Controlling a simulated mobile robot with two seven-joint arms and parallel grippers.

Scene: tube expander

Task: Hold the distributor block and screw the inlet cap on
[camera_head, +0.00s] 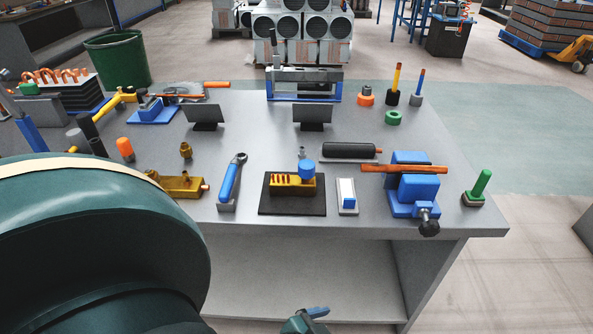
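A brass block with ports (186,184), which looks like the distributor block, lies at the table's front left. Its left end is partly hidden behind my large teal arm link. A small upright brass fitting (186,150) stands just behind it, apart from it; I cannot tell for sure whether it is the inlet cap. A second, yellow block (290,187) with a blue round top (307,168) sits on a black base at the front middle. Neither gripper shows clearly. A small teal and blue part shows at the bottom edge, below the table front; I cannot tell what it is.
A blue-handled wrench (230,182) stands on a holder between the blocks. A blue vise (412,186) with a copper tube (404,168) across it is at the right. A green-handled tool (481,184) stands at the right corner. The grey tabletop (262,137) is bare around the middle.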

